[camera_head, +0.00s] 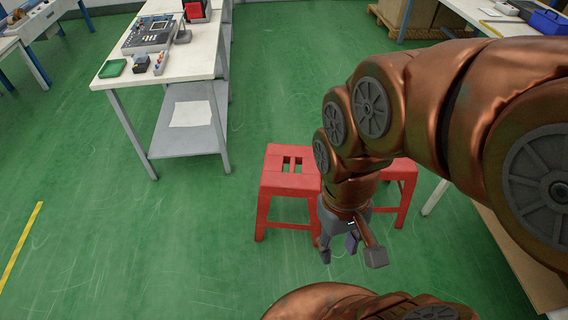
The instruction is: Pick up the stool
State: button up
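A red stool (275,183) with slots in its seat stands upright on the green floor near the middle of the view. A second red stool (405,173) stands to its right, mostly hidden behind my copper-coloured arm. My gripper (350,254) points down in front of the two stools, near the right legs of the first one. Its fingers are spread apart with nothing seen between them. I cannot tell whether a finger touches the first stool's leg.
A white workbench (183,62) with a lower shelf stands at the back left, bearing electronics and a green tray (112,68). A wooden-topped table (530,260) is at the right edge. Boxes (408,14) stand at the back. The floor at left is clear.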

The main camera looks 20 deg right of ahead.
aim_at(308, 183)
jog(key=u, duration=2.05)
jog(key=i, duration=2.1)
jog(key=z, duration=3)
jog(key=i, duration=1.05)
